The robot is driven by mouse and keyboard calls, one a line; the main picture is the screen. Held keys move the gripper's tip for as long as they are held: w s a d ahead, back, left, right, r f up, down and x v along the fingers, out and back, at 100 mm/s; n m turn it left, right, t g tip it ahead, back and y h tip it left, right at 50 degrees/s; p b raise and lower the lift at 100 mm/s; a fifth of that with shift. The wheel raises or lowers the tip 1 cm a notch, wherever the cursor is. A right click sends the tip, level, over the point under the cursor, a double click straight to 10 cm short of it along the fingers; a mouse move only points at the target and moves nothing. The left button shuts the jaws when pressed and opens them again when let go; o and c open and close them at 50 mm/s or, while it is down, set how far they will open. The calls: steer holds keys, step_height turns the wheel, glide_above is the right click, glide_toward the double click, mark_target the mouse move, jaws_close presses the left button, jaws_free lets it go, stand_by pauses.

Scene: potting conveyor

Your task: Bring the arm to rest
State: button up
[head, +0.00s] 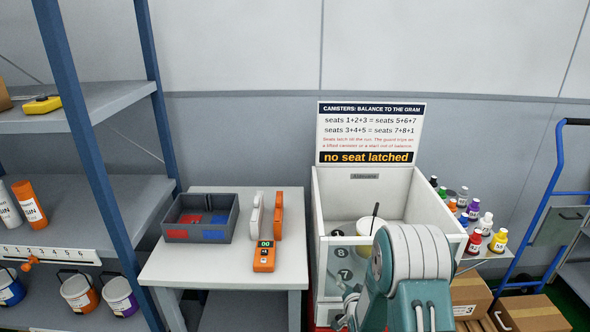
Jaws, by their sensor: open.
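My arm, teal and white, rises at the bottom right in the head view, folded in front of the white-walled machine (330,215). My gripper (345,304) shows only in part, low at the left side of my arm, by the machine's front. The rest of it is hidden behind my arm links. It is open, and I see nothing held in it.
A sign (371,133) above the machine reads "no seat latched". Left is a table (185,265) with a grey bin (176,233) and an orange handheld device (264,256). Shelving (75,200) stands far left. Right are small bottles (473,242), cardboard boxes (530,314) and a blue trolley (536,215).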

steer(key=s+r+n+g, duration=0.1)
steer(key=s+r+g, duration=0.1)
steer(key=s+r, duration=0.65)
steer(key=s+r+n+g, duration=0.2)
steer(key=s+r, duration=0.1)
steer(key=r, duration=1)
steer(key=s+r+n+g, duration=0.1)
steer(key=s+r, duration=0.3)
steer(key=s, duration=0.8)
steer(key=s+r+n+g, duration=0.1)
steer(key=s+r+g, duration=0.2)
steer(key=s, duration=1)
steer(key=shift+s+a+r+n+g, duration=0.25)
steer(key=shift+a+r+n+g, duration=0.15)
steer(key=shift+g, duration=0.1)
steer(key=shift+d, duration=0.15)
